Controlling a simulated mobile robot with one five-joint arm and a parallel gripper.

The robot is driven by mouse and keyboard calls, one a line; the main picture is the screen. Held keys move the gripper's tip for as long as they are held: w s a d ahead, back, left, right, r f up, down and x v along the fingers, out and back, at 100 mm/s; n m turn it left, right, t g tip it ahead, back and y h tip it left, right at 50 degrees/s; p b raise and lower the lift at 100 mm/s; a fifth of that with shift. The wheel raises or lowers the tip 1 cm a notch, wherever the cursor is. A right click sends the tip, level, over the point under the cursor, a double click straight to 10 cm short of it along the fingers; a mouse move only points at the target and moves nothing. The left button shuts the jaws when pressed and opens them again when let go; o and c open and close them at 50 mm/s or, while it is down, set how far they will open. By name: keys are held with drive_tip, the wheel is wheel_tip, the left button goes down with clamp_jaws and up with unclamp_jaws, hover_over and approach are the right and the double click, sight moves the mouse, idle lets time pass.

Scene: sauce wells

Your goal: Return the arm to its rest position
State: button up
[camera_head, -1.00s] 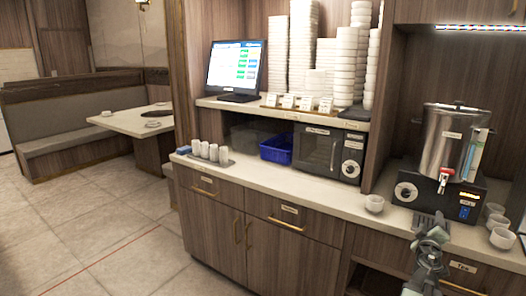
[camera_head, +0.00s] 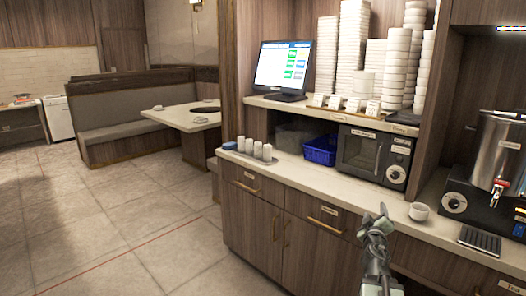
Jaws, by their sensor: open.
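My gripper (camera_head: 379,219) shows at the lower right of the head view, at the upper end of my grey arm (camera_head: 377,268). It points upward in front of the counter's front edge and drawers. It is open, and I see nothing held in it. A white cup (camera_head: 419,211) stands on the counter to its right, apart from it.
The counter (camera_head: 330,187) runs across the right, with a black microwave (camera_head: 372,155), a blue bin (camera_head: 320,150), several white cups (camera_head: 257,151) and a steel dispenser (camera_head: 497,150). A monitor (camera_head: 283,66) stands on the shelf above. Open tiled floor (camera_head: 120,220) lies left.

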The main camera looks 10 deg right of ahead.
drive_tip(key=w+a+f+m+g+y, duration=0.2)
drive_tip(key=a+f, duration=0.3)
drive_tip(key=a, duration=0.6)
drive_tip(key=w+a+f+m+g+y, duration=0.1)
drive_tip(key=w+a+f+m+g, duration=0.3)
drive_tip(key=a, duration=0.6)
drive_tip(key=s+a+f+n+g+y, duration=0.2)
drive_tip(key=s+a+f, duration=0.4)
drive_tip(key=a+f, duration=0.25)
drive_tip(key=s+a+f+g+y, duration=0.55)
drive_tip(key=s+a, duration=0.45)
drive_tip(key=s, duration=0.2)
wheel_tip(320, 180, up, 14)
drive_tip(key=s+n+g+p, duration=0.1)
drive_tip(key=p, duration=1.3)
drive_tip(key=shift+s+d+h, duration=0.1)
drive_tip(key=shift+s+h, duration=0.05)
drive_tip(key=shift+h, duration=0.1)
